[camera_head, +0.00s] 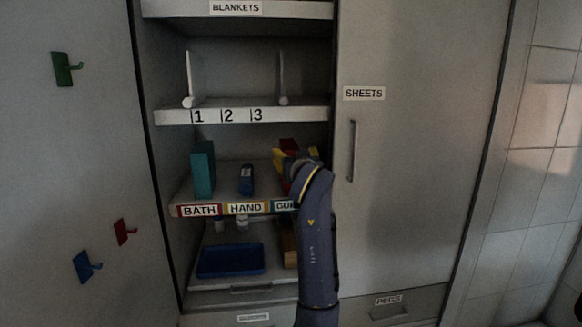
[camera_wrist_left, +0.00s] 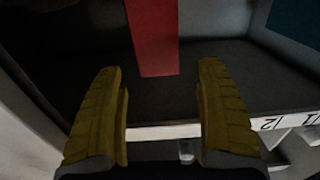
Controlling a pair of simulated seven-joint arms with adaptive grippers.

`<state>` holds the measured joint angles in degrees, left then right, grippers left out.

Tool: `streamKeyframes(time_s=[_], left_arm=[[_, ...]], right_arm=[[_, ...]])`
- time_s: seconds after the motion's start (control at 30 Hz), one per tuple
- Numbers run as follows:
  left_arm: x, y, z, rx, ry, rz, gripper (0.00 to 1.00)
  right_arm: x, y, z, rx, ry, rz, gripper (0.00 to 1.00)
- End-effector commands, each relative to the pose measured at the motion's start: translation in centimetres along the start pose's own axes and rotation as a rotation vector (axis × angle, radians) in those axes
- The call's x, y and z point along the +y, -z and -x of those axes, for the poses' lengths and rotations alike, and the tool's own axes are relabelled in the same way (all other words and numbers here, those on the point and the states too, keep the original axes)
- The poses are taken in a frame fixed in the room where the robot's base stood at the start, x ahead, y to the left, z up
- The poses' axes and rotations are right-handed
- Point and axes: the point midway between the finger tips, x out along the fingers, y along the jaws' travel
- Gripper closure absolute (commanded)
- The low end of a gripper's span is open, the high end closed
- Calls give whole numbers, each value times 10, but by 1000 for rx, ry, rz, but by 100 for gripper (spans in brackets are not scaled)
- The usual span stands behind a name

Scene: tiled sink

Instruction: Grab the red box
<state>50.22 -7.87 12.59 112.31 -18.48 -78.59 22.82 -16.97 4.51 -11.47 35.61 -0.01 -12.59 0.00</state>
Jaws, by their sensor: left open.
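The red box (camera_head: 289,144) stands on the shelf with the BATH and HAND labels, at its right side, partly hidden behind my left gripper. My left gripper (camera_head: 284,159) has yellow fingers and is at the front of the box. In the wrist view the left gripper (camera_wrist_left: 160,72) is open, with one finger to each side. Whether a finger touches the box cannot be told. My right gripper is not in view.
The shelf marked 1 2 3 (camera_head: 300,115) is above. A blue tray (camera_head: 230,260) is below. The SHEETS door (camera_head: 420,160) closes off the right side.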

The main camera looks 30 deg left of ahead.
Motion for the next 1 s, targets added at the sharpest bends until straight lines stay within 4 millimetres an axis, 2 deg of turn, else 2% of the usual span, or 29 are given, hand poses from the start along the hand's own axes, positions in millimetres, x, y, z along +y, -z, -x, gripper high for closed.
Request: streamKeyframes(time_s=[0.1,0.23,0.57,1.0], left_arm=[[-1,1,-21,1,2,-3,27],[0,0,-38,1,1,-2,27],[0,1,-54,1,0,0,27],[1,0,-100,1,0,-2,27]], right_arm=[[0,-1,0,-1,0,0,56],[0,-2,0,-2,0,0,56],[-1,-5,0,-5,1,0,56],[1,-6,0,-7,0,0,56]])
